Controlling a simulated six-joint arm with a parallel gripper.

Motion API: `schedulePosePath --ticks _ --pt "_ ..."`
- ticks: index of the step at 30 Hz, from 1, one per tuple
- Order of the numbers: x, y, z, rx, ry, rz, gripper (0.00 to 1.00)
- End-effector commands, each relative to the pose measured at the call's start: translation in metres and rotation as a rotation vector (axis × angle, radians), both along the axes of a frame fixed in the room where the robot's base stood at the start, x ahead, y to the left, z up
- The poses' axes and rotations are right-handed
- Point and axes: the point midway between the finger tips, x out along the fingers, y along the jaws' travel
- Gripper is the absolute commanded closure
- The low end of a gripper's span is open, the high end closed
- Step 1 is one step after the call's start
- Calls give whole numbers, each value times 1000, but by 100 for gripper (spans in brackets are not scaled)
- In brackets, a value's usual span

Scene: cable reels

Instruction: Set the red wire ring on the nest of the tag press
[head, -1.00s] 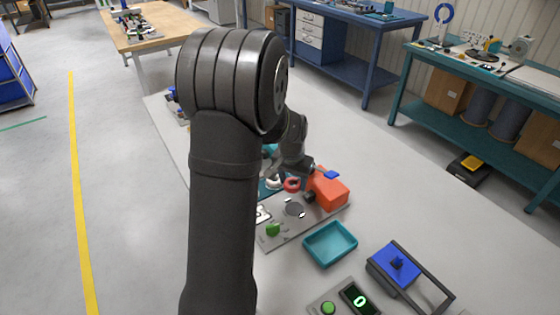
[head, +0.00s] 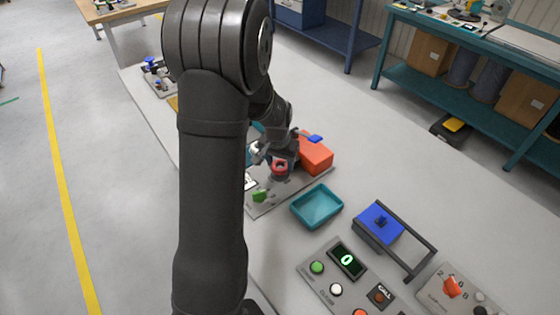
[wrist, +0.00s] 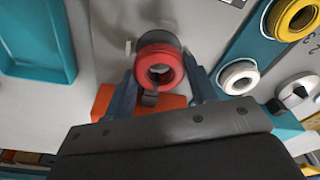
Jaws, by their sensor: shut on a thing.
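The red wire ring (wrist: 157,64) is held between the two fingers of my gripper (wrist: 160,78) in the wrist view. In the head view the ring (head: 280,167) shows at my gripper (head: 278,163), over the grey base plate of the tag press. The press has an orange-red body (head: 316,154) with a blue part on top, and a green part (head: 260,196) at the plate's near end. In the wrist view a dark grey round piece (wrist: 157,37), apparently the nest, shows just behind the ring. I cannot tell whether the ring touches it.
A teal tray (head: 300,214) lies near the press; it also shows in the wrist view (wrist: 70,68). A yellow ring (wrist: 292,18) and a white ring (wrist: 238,76) sit on a teal rack at right. A blue block with a dark frame (head: 408,247) and a button panel (head: 304,264) stand closer.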

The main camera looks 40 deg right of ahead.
Motion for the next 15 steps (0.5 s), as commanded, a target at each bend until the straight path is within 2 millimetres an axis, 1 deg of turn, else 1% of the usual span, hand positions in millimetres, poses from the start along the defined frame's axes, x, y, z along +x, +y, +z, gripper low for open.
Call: schedulePosePath --ticks 5,15 --pt "0 0 -5 2 1 0 75" --pt "0 0 -22 2 1 0 75"
